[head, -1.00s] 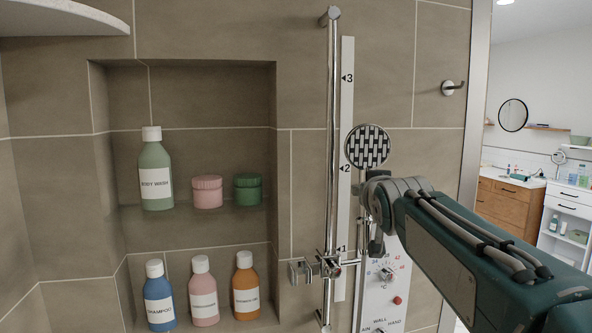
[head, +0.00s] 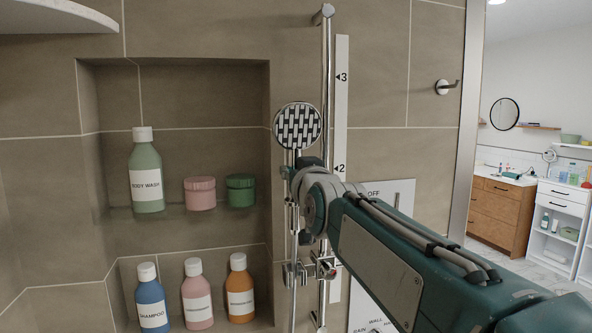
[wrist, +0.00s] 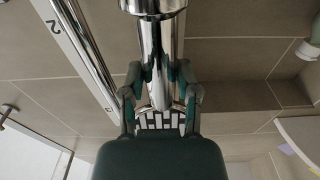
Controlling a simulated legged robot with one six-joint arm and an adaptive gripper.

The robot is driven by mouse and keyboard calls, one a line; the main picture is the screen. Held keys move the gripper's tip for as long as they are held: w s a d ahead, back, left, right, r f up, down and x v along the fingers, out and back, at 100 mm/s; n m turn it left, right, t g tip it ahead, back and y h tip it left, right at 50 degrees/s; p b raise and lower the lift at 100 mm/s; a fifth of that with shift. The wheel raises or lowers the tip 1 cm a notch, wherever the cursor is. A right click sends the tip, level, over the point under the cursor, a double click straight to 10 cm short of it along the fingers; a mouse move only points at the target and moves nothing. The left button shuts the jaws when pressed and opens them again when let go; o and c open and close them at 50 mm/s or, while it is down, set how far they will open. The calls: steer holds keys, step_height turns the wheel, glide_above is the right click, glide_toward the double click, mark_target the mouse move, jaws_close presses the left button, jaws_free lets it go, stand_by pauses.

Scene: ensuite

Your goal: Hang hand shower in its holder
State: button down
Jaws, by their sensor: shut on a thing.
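The hand shower has a round head with a black-and-white patterned face (head: 298,126), upright just left of the chrome rail (head: 327,60) in the head view. My gripper (head: 300,185) is shut on its chrome handle below the head. In the wrist view my gripper's fingers (wrist: 159,75) close on both sides of the chrome handle (wrist: 152,40), with part of the patterned face showing behind it. The holder (head: 325,264), a chrome clamp with knobs, sits low on the rail, below my gripper. A chrome hose hangs down beside it, and my arm partly covers this area.
A wall niche (head: 200,100) at left holds a body wash bottle (head: 146,170), two jars and several bottles. A control panel (head: 392,192) is partly behind my arm. A hook (head: 446,87) is on the wall at right. The wall above the shower head is clear.

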mark_target(294, 234)
steer(key=shift+a+f, duration=0.3)
steer(key=shift+f, duration=0.35)
steer(key=shift+d+f, duration=0.2)
steer(key=shift+f, duration=5.6)
steer(key=shift+c, duration=1.3)
jaws_free()
steer(key=shift+f, duration=0.15)
steer(key=shift+s, duration=0.1)
